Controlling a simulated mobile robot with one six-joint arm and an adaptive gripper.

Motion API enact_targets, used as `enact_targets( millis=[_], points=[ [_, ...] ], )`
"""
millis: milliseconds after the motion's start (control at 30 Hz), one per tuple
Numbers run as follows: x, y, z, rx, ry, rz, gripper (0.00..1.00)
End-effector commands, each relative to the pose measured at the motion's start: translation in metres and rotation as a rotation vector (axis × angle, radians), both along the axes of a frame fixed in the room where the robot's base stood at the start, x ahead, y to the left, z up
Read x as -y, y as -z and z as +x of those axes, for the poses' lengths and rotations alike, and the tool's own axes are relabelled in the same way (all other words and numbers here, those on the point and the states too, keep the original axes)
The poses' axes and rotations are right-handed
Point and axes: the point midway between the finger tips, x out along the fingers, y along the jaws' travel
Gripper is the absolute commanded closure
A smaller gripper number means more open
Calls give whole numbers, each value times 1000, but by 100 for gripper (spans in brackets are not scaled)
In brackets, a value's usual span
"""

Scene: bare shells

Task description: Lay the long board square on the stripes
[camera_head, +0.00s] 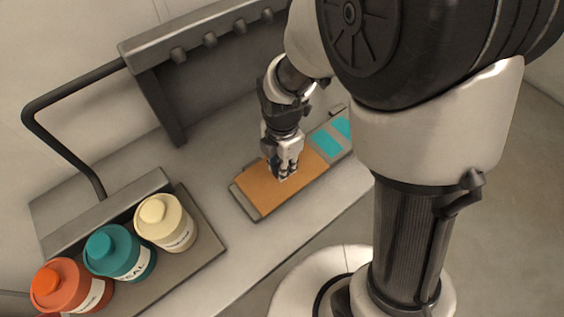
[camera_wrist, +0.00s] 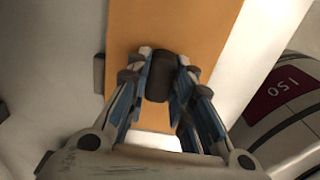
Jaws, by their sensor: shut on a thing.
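The orange board (camera_head: 262,189) lies over the left part of a grey base, roughly in line with it. The board also shows in the wrist view (camera_wrist: 190,28). Teal stripes (camera_head: 326,143) show on the base beyond the board's right end; any stripes under the board are hidden. My gripper (camera_head: 284,172) is over the board and shut on its dark knob (camera_wrist: 158,80), with one finger on each side. I cannot tell whether the board rests fully on the base or is slightly above it.
Orange (camera_head: 72,286), teal (camera_head: 120,254) and cream (camera_head: 166,223) canisters stand in a tray at the left. A pegged rail (camera_head: 205,38) and a bent dark bar (camera_head: 66,142) stand behind. Bare bench (camera_head: 255,243) lies in front of the board.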

Motion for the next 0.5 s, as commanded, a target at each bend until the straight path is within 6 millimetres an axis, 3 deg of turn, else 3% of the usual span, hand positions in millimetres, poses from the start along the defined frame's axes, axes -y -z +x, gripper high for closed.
enact_targets(
  millis=[200, 233, 500],
  points=[
    [0, 3, 0, 0, 0, 0, 100],
    [0, 3, 0, 0, 0, 0, 77],
    [0, 2, 0, 0, 0, 0, 59]
  ],
)
